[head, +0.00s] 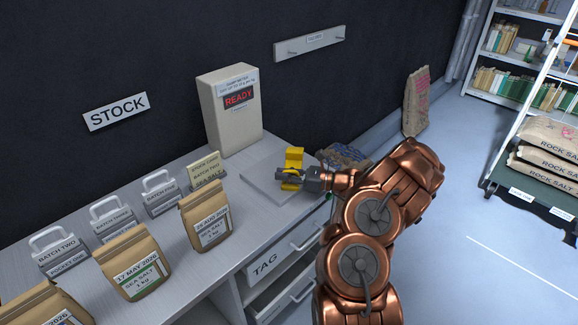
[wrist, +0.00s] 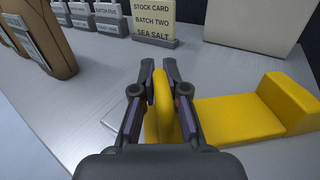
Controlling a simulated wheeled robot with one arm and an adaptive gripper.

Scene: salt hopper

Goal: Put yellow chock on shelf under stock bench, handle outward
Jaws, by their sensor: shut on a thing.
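The yellow chock (head: 294,157) is at the right end of the grey stock bench (head: 180,262), over a pale flat plate (head: 262,187). I cannot tell whether it rests on the plate. My gripper (head: 291,177) is shut on the chock. In the wrist view the fingers of my gripper (wrist: 160,82) pinch an upright yellow part, and the chock's wide body (wrist: 235,120) with a raised block extends to the right. The bench front shows drawers, one labelled TAG (head: 265,266). No shelf under the bench can be made out; my copper arm covers part of that side.
A cream box reading READY (head: 232,115) stands behind the plate. Paper salt bags (head: 207,216), grey handled blocks (head: 160,192) and a stock card (head: 205,171) occupy the bench's left and middle. Sacks (head: 417,100) stand by the wall. Open floor (head: 470,200) lies right.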

